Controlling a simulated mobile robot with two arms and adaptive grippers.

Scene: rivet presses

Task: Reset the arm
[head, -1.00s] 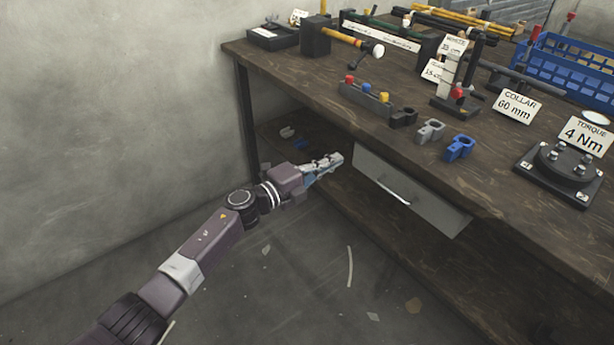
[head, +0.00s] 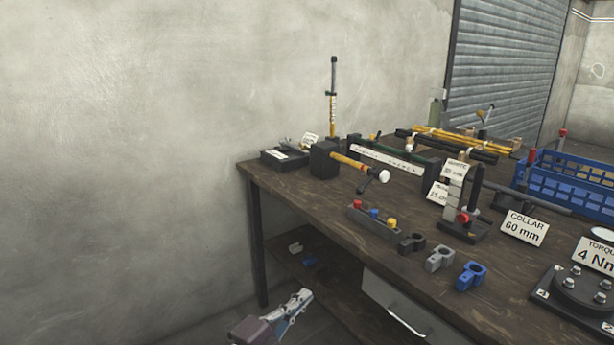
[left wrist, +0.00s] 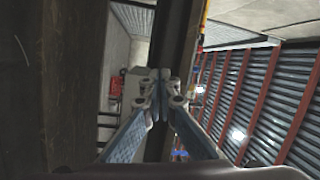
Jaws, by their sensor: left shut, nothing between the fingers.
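My left gripper (head: 303,296) shows at the bottom of the head view, beside the front of the workbench and left of the grey drawer (head: 388,306). Its fingers are shut and hold nothing. Most of my left arm is below the picture's edge. In the left wrist view the two blue-grey fingers of my left gripper (left wrist: 161,96) meet at their tips, with nothing between them. My right gripper is in neither view.
The dark wooden workbench (head: 300,205) carries black, grey and blue (head: 471,276) clamps, a block with coloured knobs (head: 374,220), a yellow-handled tool (head: 350,163) and a blue crate (head: 570,185). Small parts lie on the lower shelf (head: 285,262). A bare wall stands at left.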

